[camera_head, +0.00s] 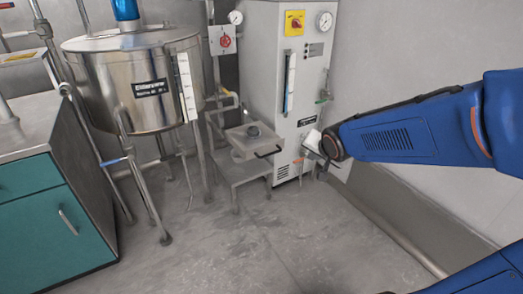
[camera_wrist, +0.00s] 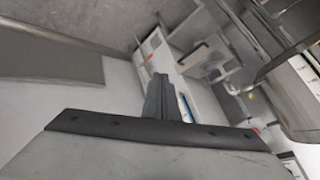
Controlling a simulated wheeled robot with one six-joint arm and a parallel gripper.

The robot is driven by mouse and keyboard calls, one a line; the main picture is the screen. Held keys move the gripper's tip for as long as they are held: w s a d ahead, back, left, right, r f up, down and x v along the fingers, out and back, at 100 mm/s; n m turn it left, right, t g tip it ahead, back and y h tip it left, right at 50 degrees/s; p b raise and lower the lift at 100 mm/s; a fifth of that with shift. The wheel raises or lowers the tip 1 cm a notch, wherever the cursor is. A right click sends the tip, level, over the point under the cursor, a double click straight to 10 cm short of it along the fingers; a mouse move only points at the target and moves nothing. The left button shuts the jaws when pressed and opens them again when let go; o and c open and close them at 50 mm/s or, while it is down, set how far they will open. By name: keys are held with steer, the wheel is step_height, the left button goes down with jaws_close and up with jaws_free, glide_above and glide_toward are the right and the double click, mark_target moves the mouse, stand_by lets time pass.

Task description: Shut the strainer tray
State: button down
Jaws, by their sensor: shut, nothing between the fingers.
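The strainer tray (camera_head: 240,146) is a pale grey box with a dark handle on its front right side. How far the tray stands out of the stand is hard to tell. In the wrist view the tray (camera_wrist: 201,54) appears tilted, beyond the fingertips and to the right. My gripper (camera_head: 321,163) is to the right of the tray, apart from it, in front of the white cabinet. Its fingers (camera_wrist: 160,80) are shut and empty.
The white cabinet (camera_head: 265,60) with a gauge and red-yellow switch stands behind the tray. A steel tank (camera_head: 150,85) on legs is at the left, beside a teal-fronted counter (camera_head: 45,225). The floor (camera_head: 230,240) in front is clear. A wall is at right.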

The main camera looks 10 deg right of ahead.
steer(key=w+a+f+m+t+y, duration=0.1)
steer(key=w+a+f+m+y, duration=0.2)
steer(key=w, duration=0.6)
steer(key=m+t+y, duration=0.1)
steer(key=m+y, duration=0.1)
steer(key=m, duration=0.1)
glide_toward(258, 149)
steer(key=shift+x, duration=2.95)
steer(key=shift+a+r, duration=0.1)
steer(key=shift+a, duration=0.1)
steer(key=w+a, duration=0.2)
steer(key=w, duration=0.4)
steer(key=w+a, duration=0.2)
steer(key=w, duration=0.4)
steer(key=w+a, duration=0.2)
steer(key=w, duration=0.4)
steer(key=shift+a, duration=0.1)
steer(key=shift+w+a+r, duration=0.1)
steer(key=shift+w, duration=0.15)
steer(key=shift+r, duration=0.1)
